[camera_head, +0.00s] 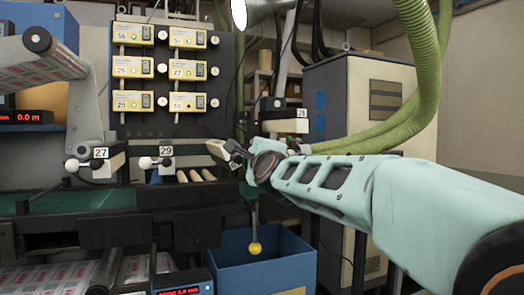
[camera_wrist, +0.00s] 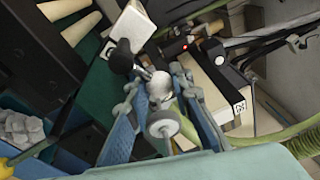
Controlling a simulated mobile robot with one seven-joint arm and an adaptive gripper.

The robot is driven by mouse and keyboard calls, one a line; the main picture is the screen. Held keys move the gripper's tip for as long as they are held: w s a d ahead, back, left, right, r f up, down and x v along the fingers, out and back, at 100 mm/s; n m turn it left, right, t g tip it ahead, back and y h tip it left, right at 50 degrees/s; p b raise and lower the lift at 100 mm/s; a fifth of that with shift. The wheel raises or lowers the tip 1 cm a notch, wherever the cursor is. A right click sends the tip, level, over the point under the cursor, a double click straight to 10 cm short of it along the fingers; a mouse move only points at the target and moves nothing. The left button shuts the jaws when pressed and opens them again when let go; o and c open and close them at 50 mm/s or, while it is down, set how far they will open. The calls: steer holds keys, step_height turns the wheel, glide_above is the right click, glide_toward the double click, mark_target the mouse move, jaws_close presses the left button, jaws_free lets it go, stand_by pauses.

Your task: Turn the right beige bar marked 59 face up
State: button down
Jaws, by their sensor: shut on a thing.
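A beige bar (camera_head: 216,148) sticks out at the right end of the row of bars, tilted, with no number visible on the side I see. Its pale end (camera_wrist: 130,33) shows in the wrist view, with a black hub and a short lever. My gripper (camera_wrist: 160,108) has its blue fingers on either side of the lever's white ball (camera_wrist: 160,84) and a grey round knob, closed on the lever. In the head view my gripper (camera_head: 243,160) is just right of the bar, partly hidden by my arm.
Bars marked 27 (camera_head: 101,153) and 29 (camera_head: 166,153) stand to the left. A panel of numbered modules (camera_head: 133,67) is above. A blue bin (camera_head: 262,268) with a hanging yellow ball (camera_head: 255,248) is below.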

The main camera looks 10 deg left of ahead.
steer(key=shift+w+d+f+m+g+h, duration=0.15)
steer(key=shift+f+m, duration=0.4)
steer(key=shift+m, duration=0.6)
steer(key=shift+d+f+m+g+h, duration=0.15)
steer(key=shift+f+m, duration=0.35)
steer(key=shift+m, duration=0.65)
steer(key=shift+a+f, duration=0.15)
steer(key=c, duration=1.7)
jaws_free()
steer(key=shift+r, duration=0.2)
